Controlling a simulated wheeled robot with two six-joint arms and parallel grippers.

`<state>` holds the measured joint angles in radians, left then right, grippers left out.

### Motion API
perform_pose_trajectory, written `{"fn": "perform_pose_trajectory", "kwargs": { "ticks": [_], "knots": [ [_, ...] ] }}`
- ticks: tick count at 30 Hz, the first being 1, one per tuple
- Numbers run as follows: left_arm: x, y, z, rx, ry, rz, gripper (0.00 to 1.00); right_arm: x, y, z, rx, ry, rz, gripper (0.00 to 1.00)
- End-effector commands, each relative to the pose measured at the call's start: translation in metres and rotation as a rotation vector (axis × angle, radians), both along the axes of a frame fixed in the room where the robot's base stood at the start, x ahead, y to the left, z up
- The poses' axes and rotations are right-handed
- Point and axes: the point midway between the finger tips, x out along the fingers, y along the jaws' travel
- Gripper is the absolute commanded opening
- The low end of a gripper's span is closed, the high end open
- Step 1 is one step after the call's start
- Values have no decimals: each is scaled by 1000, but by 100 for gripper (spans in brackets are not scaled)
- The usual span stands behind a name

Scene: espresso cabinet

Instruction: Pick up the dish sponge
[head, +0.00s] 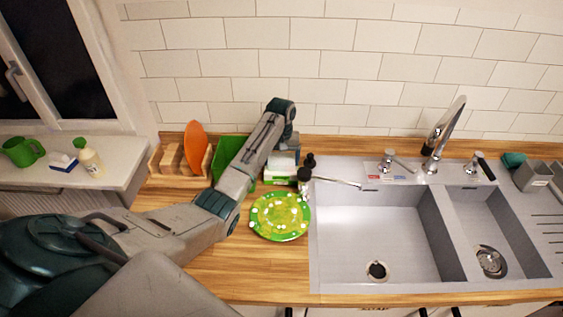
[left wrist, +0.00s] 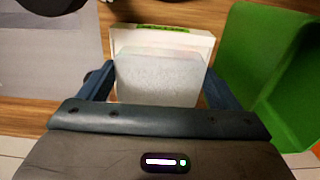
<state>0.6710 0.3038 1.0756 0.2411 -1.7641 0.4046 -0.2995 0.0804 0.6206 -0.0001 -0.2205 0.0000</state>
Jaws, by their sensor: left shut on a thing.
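A pale grey-white block, which looks like the dish sponge, stands between the fingers of my left gripper in the left wrist view (left wrist: 158,72). My left gripper (left wrist: 157,92) is shut on its sides. Just beyond the block is a white holder or box with a green strip (left wrist: 165,34); I cannot tell whether the block is still inside it. In the head view my left gripper (head: 287,142) points down behind the green plate, and the white box (head: 278,177) shows below it. The gripper and wrist hide much of the block there. My right gripper is not in view.
A green spotted plate (head: 280,216) lies in front on the wooden counter. A green bin (head: 232,150) and a rack with an orange plate (head: 195,146) stand left. Dark-topped bottles (head: 305,175) and the double sink (head: 375,230) are right. The tiled wall is close behind.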

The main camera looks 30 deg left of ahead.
Motion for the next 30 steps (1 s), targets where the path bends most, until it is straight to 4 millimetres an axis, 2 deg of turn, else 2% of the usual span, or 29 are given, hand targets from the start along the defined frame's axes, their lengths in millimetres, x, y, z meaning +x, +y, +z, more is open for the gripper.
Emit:
{"fn": "perform_pose_trajectory", "kwargs": {
  "ticks": [5,8,17,18,21,30],
  "knots": [
    [1,0,3,1,-3,0,61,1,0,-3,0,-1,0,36],
    [1,1,14,2,-5,1,61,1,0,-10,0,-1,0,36],
    [1,0,76,1,-5,-1,61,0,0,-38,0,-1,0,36],
    [0,0,89,0,-1,0,61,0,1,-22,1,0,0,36],
    [0,0,97,0,0,0,61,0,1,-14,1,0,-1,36],
    [0,0,101,0,0,0,61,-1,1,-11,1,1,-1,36]
  ]
}}
